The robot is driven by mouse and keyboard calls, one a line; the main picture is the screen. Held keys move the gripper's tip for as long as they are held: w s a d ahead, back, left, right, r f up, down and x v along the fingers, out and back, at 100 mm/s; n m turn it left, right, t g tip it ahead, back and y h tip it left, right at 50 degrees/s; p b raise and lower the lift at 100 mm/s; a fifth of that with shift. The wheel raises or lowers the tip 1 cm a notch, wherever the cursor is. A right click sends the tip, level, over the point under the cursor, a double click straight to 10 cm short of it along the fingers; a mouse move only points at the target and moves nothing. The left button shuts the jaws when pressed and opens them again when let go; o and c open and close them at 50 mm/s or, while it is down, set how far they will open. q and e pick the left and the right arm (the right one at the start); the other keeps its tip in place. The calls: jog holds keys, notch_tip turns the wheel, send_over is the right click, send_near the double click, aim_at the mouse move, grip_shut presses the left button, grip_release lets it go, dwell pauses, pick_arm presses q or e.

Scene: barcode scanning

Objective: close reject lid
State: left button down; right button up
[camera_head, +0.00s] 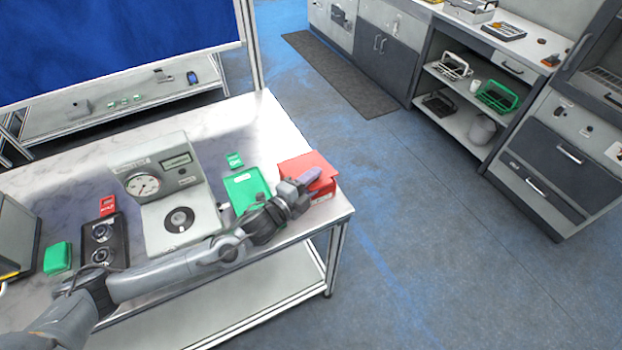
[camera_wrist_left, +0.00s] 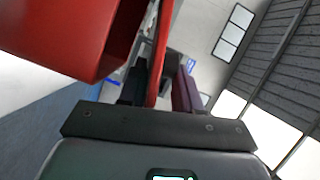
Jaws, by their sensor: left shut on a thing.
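The red reject box (camera_head: 322,194) stands at the right end of the marble-topped table. Its red lid (camera_head: 303,163) is raised and tilted above it, apart from the box's front rim. My left gripper (camera_head: 309,180) is at the near side of the lid and hides part of the box. In the left wrist view, the red lid's edge (camera_wrist_left: 160,50) runs between the two fingers, and the gripper is shut on it. The red box wall (camera_wrist_left: 60,35) fills the upper left there. My right gripper is in neither view.
A green tray (camera_head: 243,187) is just left of the box, with a small green card (camera_head: 235,160) behind it. A grey device with a dial (camera_head: 168,190) stands further left. The table's right edge is close to the box, with open floor beyond.

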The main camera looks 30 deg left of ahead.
pick_arm(q)
jog(key=shift+s+d+f, duration=0.1)
jog(key=shift+f, duration=0.9)
jog(key=c, duration=1)
grip_release()
jog(key=shift+o, duration=0.2)
jog(key=shift+s, duration=0.3)
jog(key=s+a+r, duration=0.1)
jog(key=s, duration=0.9)
jog(key=shift+a+r, duration=0.4)
jog(key=shift+w, duration=0.1)
